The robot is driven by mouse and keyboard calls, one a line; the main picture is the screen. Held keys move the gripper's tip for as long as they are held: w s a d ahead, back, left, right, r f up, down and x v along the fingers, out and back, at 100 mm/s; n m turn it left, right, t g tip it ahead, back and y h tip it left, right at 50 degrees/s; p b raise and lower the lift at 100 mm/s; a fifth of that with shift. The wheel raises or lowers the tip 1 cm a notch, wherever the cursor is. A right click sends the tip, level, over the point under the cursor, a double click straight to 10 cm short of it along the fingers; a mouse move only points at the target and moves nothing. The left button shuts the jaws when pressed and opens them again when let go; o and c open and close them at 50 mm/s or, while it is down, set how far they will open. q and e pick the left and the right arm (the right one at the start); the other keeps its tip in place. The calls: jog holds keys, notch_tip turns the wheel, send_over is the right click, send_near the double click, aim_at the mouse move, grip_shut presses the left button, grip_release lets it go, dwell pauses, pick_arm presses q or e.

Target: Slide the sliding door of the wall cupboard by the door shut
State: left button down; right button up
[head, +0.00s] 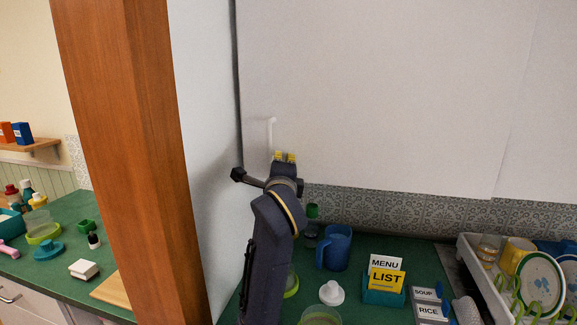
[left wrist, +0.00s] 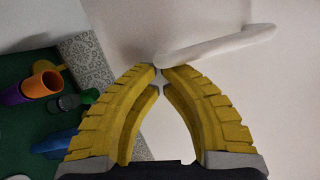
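The wall cupboard's white sliding door (head: 380,90) fills the upper right of the head view, with a dark gap along its left edge. A slim white bar handle (head: 271,133) stands upright near that edge. My left gripper (head: 285,157) is just below the handle, at the door's lower part. In the left wrist view its yellow fingertips (left wrist: 160,70) are almost together, and the handle (left wrist: 220,44) runs from just beyond the tips to the upper right. I see no part of the handle between the fingers; whether the tips touch it I cannot tell. My right gripper is out of view.
A wooden post (head: 135,150) stands left of my left arm. On the green counter (head: 340,290) below are a blue mug (head: 335,248), a card holder (head: 384,297) and a white lid (head: 332,293). A dish rack (head: 495,275) stands at the right.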

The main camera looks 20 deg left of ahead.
pick_arm(q)
jog(key=shift+s+a, duration=0.15)
jog(key=shift+a, duration=0.6)
jog(key=s+d+f, duration=0.1)
jog(key=s+d, duration=0.7)
jog(key=shift+s, duration=0.15)
jog(key=shift+d+f, duration=0.1)
dwell(0.5)
